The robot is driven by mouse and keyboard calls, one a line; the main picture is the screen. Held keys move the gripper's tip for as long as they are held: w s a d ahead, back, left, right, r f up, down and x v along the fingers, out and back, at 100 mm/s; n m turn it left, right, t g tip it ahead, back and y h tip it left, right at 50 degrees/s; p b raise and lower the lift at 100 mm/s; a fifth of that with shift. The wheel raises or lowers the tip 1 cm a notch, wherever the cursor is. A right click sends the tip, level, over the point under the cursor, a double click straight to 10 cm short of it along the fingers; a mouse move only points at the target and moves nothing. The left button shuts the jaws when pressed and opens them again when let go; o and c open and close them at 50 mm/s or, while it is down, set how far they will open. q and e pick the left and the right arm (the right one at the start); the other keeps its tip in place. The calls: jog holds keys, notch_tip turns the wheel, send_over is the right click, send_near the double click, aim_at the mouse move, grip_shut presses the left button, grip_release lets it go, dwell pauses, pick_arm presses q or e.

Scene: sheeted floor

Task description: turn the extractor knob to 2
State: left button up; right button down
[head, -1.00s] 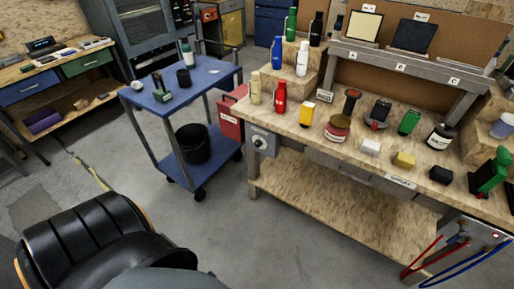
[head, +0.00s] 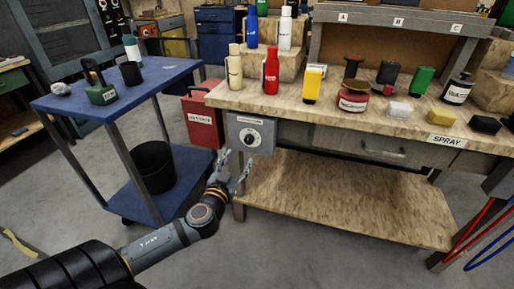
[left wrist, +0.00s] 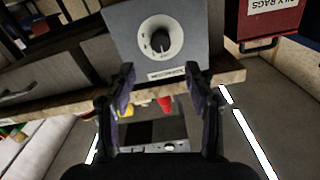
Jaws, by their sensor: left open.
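The extractor knob (head: 252,139) is a dark knob on a round pale dial, set in a grey control box (head: 239,124) at the left end of the workbench. In the left wrist view the knob (left wrist: 160,41) shows upside down, above and beyond the fingers; the dial marks are too small to read surely. My left gripper (head: 233,167) is open and empty, in front of and slightly below the box, apart from the knob. It also shows in the left wrist view (left wrist: 162,85), with its fingers spread. My right gripper is out of view.
A red rag bin (head: 201,119) stands just left of the box. A blue cart (head: 125,92) with a black bucket (head: 153,166) is further left. Bottles and jars stand on the workbench (head: 225,97) above.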

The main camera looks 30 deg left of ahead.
aim_at(248, 142)
pick_arm(q)
jog(key=b+x, duration=0.1)
jog(key=x, duration=0.8)
jog(key=shift+w+a+f, duration=0.1)
jog(key=shift+w, duration=0.25)
grip_shut()
